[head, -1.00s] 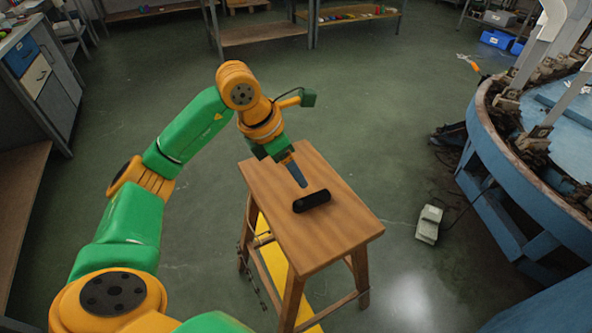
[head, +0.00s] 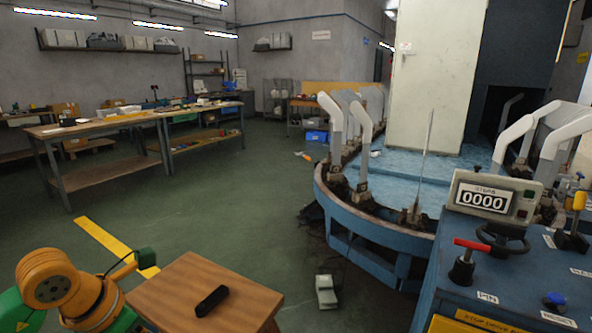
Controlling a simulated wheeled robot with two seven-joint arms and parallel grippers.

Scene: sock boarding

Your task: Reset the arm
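My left arm comes in at the lower left of the head view, with its orange and green wrist joints showing. The body of my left gripper (head: 124,321) is partly in view at the bottom edge, just left of the wooden stool (head: 245,302). Its fingertips are cut off below the frame, so I cannot see whether they are open or shut. A small black roll-shaped object (head: 212,299) lies on the stool top. My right arm and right gripper are not in view.
A round blue machine (head: 375,222) with white upright boards (head: 331,115) stands at the right. A blue control panel (head: 520,265) with a counter reading 0000 (head: 483,199) is in front. A grey pedal (head: 326,292) lies on the floor. Workbenches (head: 100,128) stand behind open green floor.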

